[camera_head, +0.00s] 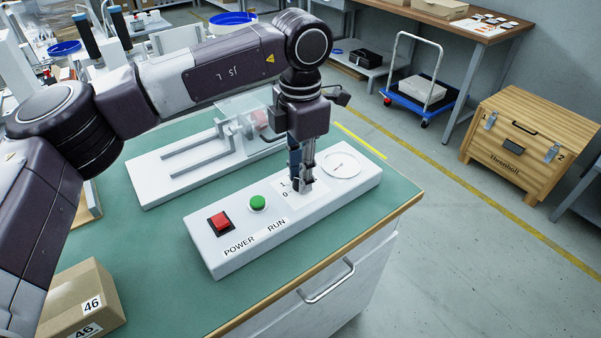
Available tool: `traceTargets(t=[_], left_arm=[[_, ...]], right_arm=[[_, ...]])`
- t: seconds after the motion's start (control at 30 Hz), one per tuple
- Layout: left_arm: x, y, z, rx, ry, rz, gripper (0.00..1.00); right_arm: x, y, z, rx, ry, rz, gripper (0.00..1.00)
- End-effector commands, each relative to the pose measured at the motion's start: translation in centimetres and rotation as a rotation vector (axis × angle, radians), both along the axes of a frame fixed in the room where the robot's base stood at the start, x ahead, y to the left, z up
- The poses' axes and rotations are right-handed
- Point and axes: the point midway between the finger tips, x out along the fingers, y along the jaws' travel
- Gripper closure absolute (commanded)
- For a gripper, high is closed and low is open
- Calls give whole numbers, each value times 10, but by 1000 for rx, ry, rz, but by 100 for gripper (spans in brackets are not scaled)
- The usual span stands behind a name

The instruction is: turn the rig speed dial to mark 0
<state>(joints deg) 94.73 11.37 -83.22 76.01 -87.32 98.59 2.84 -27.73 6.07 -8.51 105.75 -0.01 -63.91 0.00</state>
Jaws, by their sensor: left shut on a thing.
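The white control box (240,240) lies on the green bench top. It has a red POWER switch (219,222), a green RUN button (257,203), a plate with marks 1 and 0 (285,193), and a round white gauge (342,164). My left gripper (301,186) points down over the marked plate and is shut on the speed dial, just right of the marks. The fingers hide most of the dial, so I cannot tell which mark it points to. My right gripper is out of view.
Behind the box stands a white rig with rails and a clear guard (243,106). A cardboard box marked 46 (80,300) is at the front left. The bench's wooden edge (330,258) runs along the front right. A wooden crate (530,135) and a blue trolley (420,97) stand on the floor.

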Motion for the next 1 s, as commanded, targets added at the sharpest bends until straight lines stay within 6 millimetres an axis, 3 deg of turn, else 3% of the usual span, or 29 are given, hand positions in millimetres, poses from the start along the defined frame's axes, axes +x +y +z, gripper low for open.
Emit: traceTargets(t=[0.6,1.0], left_arm=[[1,1,1,-1,-4,581,100],[1,1,2,-2,-5,854,100]], right_arm=[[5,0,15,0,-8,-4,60],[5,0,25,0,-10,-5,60]])
